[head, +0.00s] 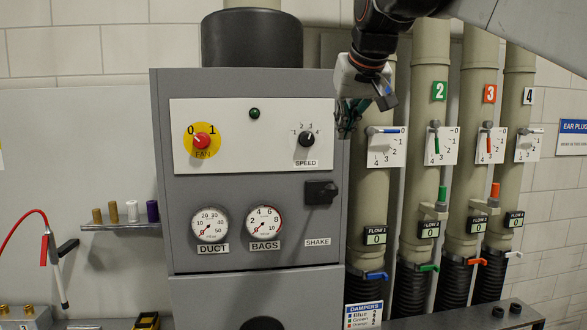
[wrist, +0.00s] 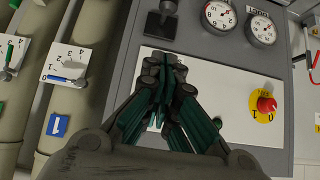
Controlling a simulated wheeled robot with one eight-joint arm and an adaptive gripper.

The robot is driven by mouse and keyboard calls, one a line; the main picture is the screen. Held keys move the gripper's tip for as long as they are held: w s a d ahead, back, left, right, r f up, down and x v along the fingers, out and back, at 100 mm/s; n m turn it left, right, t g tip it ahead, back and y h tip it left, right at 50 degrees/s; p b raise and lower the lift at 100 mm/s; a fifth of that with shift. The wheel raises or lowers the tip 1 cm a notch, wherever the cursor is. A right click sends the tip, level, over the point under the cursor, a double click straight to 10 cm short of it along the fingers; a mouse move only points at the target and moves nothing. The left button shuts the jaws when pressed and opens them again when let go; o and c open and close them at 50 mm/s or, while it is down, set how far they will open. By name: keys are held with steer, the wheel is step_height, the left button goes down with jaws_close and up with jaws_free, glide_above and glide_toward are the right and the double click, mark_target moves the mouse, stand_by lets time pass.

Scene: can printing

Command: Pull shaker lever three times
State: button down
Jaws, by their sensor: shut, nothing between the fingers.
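The shaker lever (head: 321,191) is a black handle on a square black mount. It sits on the right side of the grey cabinet (head: 250,85), above the SHAKE label (head: 318,242). It also shows at the top of the wrist view (wrist: 160,22). My gripper (head: 348,128) is above and slightly right of the lever in the head view, near the cabinet's right edge. In the wrist view its dark green fingers (wrist: 163,80) are shut and empty in front of the white panel, apart from the lever. The fingers hide part of that panel, including the speed knob.
The white panel holds the red fan knob (head: 202,141) and the speed knob (head: 307,139). The duct gauge (head: 210,224) and bags gauge (head: 264,221) sit below. Beige pipes with damper levers, including the blue one (head: 381,131), stand close to the right. A small shelf (head: 120,227) is left.

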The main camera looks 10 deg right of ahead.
steer(key=shift+w+f, duration=0.1)
glide_above(333, 186)
steer(key=f, duration=0.7)
steer(key=shift+w+p, duration=0.2)
steer(key=shift+p, duration=0.2)
step_height(333, 186, down, 2)
steer(key=shift+f, duration=0.25)
steer(key=shift+s+f, duration=0.2)
steer(key=shift+f, duration=0.3)
steer(key=shift+w+f, duration=0.15)
steer(key=shift+f, duration=0.1)
